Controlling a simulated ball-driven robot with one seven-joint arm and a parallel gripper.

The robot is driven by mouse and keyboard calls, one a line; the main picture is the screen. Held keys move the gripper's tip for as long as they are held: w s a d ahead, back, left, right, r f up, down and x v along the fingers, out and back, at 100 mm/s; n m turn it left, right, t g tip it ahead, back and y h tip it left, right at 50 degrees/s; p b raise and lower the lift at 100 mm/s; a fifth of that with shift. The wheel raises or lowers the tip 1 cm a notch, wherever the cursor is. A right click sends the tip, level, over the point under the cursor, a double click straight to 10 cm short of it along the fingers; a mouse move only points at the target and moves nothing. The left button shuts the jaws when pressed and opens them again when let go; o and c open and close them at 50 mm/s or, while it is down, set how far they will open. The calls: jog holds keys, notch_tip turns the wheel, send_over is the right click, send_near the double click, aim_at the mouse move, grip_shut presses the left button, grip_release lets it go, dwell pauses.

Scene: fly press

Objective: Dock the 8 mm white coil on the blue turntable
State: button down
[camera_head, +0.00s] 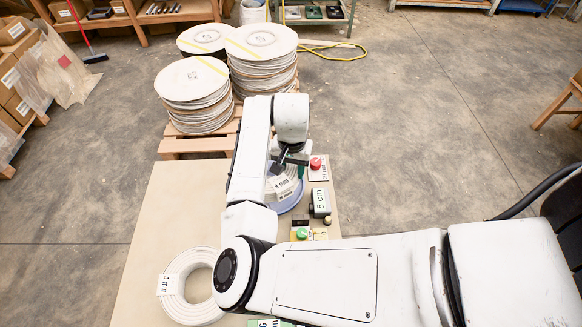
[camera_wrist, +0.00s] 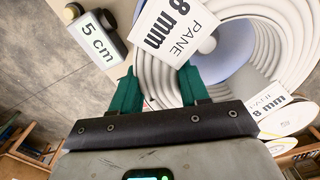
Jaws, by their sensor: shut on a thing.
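The 8 mm white coil (camera_head: 280,184) is mostly behind my arm in the head view, over the blue turntable (camera_head: 292,205). In the wrist view the coil (camera_wrist: 160,85) carries 8 mm labels, and the turntable's blue surface (camera_wrist: 236,45) shows through its centre hole. My gripper (camera_wrist: 158,92) has its green fingers on either side of the coil's strands and is shut on them. In the head view my gripper (camera_head: 289,165) is at the coil's far side. I cannot tell whether the coil rests fully on the turntable.
A 4 mm white coil (camera_head: 176,302) lies at the table's front left. A red button (camera_head: 316,163), a 5 cm labelled block (camera_head: 320,203) and a green button (camera_head: 302,234) stand close right of the turntable. Stacked discs (camera_head: 262,60) stand behind. The table's left part (camera_head: 165,215) is bare.

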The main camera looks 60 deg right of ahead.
jog(key=shift+f+b, duration=1.65)
jog(key=shift+f, duration=0.35)
jog(key=shift+p, duration=0.55)
jog(key=shift+f+b, duration=0.3)
jog(key=shift+f, duration=0.15)
dwell(0.4)
jog(key=c, duration=0.8)
grip_release()
jog(key=shift+c, duration=0.2)
notch_tip(320, 180, up, 6)
jog(key=p, duration=0.5)
jog(key=shift+s+p, duration=0.1)
jog(key=shift+p, duration=0.2)
jog(key=shift+r+p, duration=0.4)
jog(key=shift+r, duration=2.05)
